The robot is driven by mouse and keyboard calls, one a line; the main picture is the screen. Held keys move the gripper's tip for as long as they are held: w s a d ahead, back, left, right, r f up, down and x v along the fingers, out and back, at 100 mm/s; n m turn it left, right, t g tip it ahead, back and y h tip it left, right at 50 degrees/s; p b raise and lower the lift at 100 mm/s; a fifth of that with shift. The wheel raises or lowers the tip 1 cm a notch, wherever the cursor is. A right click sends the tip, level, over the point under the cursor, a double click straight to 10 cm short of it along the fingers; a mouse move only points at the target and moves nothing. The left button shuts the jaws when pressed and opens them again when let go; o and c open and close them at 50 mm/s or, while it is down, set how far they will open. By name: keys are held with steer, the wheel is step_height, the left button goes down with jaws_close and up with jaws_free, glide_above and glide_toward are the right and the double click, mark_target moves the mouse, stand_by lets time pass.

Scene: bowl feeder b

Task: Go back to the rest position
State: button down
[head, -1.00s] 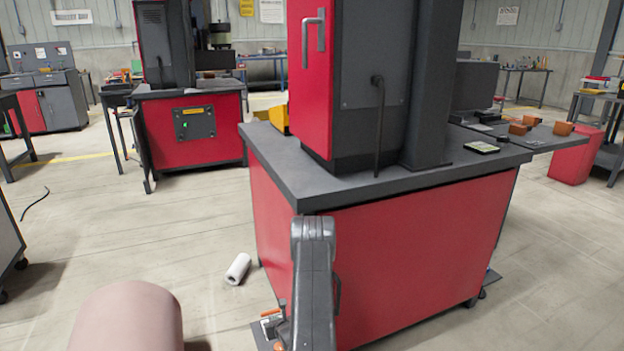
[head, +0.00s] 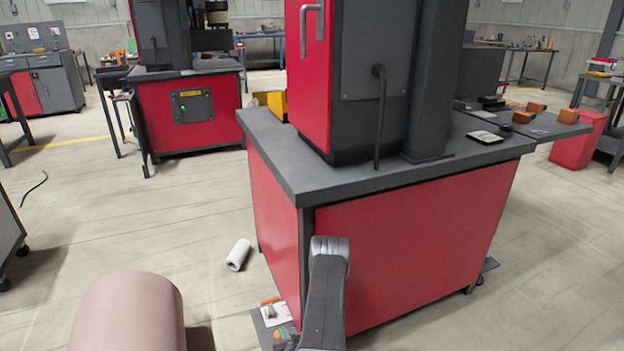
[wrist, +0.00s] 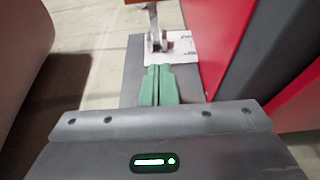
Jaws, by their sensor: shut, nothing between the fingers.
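My gripper (wrist: 158,85) shows in the wrist view as two green fingers pressed together, with nothing between them. It points over a dark flat pad at floor level. A white card (wrist: 182,46) and a grey piece with an orange end lie beyond the fingertips; I cannot tell their exact distance.
The red cabinet's side stands close on the right in the wrist view. A pinkish rounded object (head: 128,315) is at the lower left. A white roll (head: 238,254) lies on the floor left of the cabinet. Open floor extends left.

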steer(key=r+p+v, duration=0.1)
steer(key=v, duration=0.6)
steer(key=shift+s, duration=0.2)
steer(key=shift+a+r+p, duration=0.1)
steer(key=shift+r+p, duration=0.05)
steer(key=shift+p, duration=0.15)
